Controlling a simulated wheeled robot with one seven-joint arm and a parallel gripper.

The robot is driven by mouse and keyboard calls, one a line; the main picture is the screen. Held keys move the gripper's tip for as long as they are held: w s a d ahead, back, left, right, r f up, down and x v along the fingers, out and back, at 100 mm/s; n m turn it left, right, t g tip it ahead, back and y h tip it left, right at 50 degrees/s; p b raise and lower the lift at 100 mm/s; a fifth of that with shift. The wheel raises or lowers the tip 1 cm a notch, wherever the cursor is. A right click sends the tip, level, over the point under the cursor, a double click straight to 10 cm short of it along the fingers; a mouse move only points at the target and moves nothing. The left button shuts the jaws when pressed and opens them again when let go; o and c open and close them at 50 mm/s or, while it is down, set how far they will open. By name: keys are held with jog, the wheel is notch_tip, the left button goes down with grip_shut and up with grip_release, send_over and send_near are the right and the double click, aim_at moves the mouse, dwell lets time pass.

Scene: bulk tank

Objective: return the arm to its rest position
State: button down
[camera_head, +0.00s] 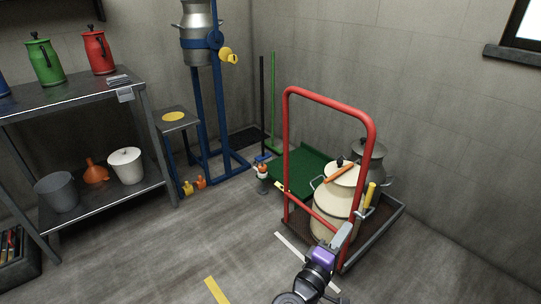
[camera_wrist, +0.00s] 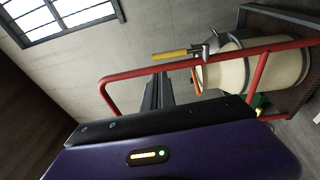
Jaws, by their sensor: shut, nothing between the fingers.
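My gripper (camera_head: 345,231) is in the lower right of the head view, at the end of my arm with its purple wrist body, in front of the trolley. In that view its grey fingers overlap the lower part of the trolley's red handle (camera_head: 287,135); I cannot tell whether they touch it. In the wrist view the fingers (camera_wrist: 156,90) are together and empty, pointing toward the wall, with the red handle (camera_wrist: 255,85) crossing nearby.
The trolley carries cream cans (camera_head: 333,205), a grey can (camera_head: 378,160) and a yellow-handled tool (camera_head: 370,194), also in the wrist view (camera_wrist: 172,54). A shelf (camera_head: 90,205) stands left, a blue stand (camera_head: 217,110) behind. Floor (camera_head: 150,255) is clear front left.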

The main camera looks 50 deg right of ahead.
jog(key=w+a+f+n+t+y, duration=0.3)
jog(key=w+a+f+t+y, duration=0.4)
jog(key=w+t, duration=0.25)
jog(key=s+a+r+t+y, duration=0.1)
jog(key=s+a+t+y, duration=0.2)
jog(key=a, duration=0.5)
jog(key=s+a+r+t+y, duration=0.1)
jog(key=a+r+t+y, duration=0.15)
jog(key=a+y, duration=0.45)
jog(key=s+a+r+m+y, duration=0.1)
jog(key=s+a+r, duration=0.15)
jog(key=s, duration=0.25)
jog(key=s+a+r+m+t, duration=0.1)
jog(key=s+a+r, duration=0.15)
jog(key=s, duration=0.25)
jog(key=s+a+r+m+y, duration=0.1)
jog(key=s+a+r, duration=0.1)
jog(key=s+a, duration=0.3)
notch_tip(320, 180, up, 24)
jog(key=d+p, duration=0.1)
jog(key=p, duration=2.3)
jog(key=shift+s+r, duration=0.25)
